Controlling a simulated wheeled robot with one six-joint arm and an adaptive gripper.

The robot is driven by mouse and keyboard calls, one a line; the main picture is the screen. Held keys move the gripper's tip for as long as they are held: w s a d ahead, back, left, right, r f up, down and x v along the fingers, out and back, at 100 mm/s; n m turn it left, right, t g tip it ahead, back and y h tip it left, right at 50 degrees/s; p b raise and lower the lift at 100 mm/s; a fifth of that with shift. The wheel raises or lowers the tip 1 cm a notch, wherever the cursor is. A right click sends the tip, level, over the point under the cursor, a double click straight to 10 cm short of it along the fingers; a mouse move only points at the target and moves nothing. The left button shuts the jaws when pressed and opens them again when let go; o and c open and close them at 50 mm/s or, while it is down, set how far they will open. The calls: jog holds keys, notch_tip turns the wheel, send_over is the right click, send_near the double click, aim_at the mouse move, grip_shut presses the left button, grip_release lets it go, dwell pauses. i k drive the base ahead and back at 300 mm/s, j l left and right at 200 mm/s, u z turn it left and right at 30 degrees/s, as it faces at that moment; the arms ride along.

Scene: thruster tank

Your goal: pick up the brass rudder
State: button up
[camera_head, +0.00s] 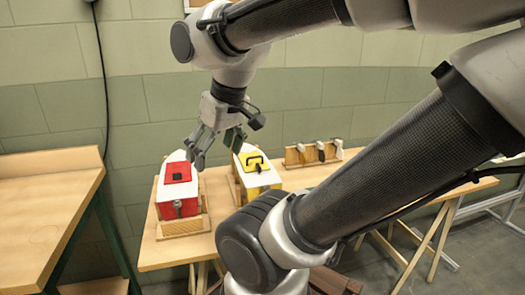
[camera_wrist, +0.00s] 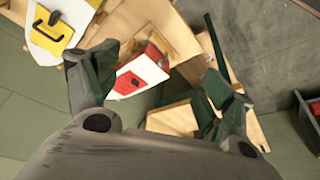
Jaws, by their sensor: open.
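No brass rudder can be made out for certain. A wooden rack (camera_head: 293,158) at the back of the table holds a few small upright pieces (camera_head: 321,151), light and dark, too small to tell apart. My gripper (camera_head: 216,148) is open and empty, above the table between the red-and-white boat and the yellow-and-white boat, to the left of the rack. In the wrist view, the spread fingers of my gripper (camera_wrist: 160,65) have the red-and-white boat below and between them. The rack is not clearly visible there.
The red-and-white boat (camera_head: 179,189) and the yellow-and-white boat (camera_head: 255,172) sit in wooden cradles on the table (camera_head: 160,252). A second wooden bench (camera_head: 40,205) stands at the left. A dark bin (camera_wrist: 309,120) shows at the right of the wrist view.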

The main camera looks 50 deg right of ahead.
aim_at(301, 148)
jog(key=z, duration=1.7)
